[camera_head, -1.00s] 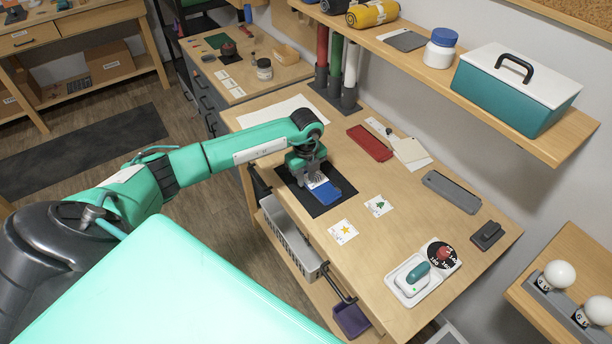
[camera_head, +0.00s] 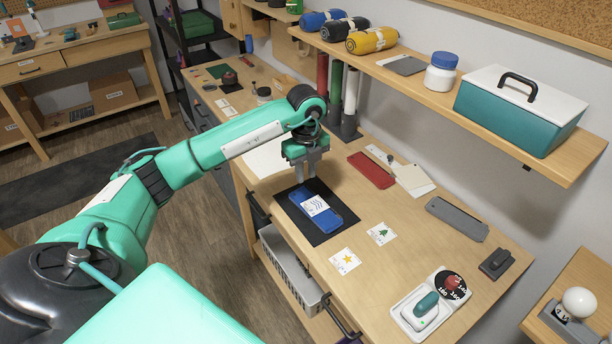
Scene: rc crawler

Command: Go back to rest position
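My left gripper (camera_head: 306,172) is above the far edge of a black mat (camera_head: 328,230) on the wooden table, fingers pointing down. Its two fingers look apart with nothing between them. A blue object with a white striped label (camera_head: 328,215) lies flat on the mat, just in front of the gripper and apart from it. My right gripper is not in the frame.
On the table (camera_head: 400,275) are a red tray (camera_head: 371,170), a grey tray (camera_head: 456,219), a star card (camera_head: 345,260), a tree card (camera_head: 382,233) and a white holder with a teal piece (camera_head: 424,309). A shelf with a teal toolbox (camera_head: 520,115) overhangs the back.

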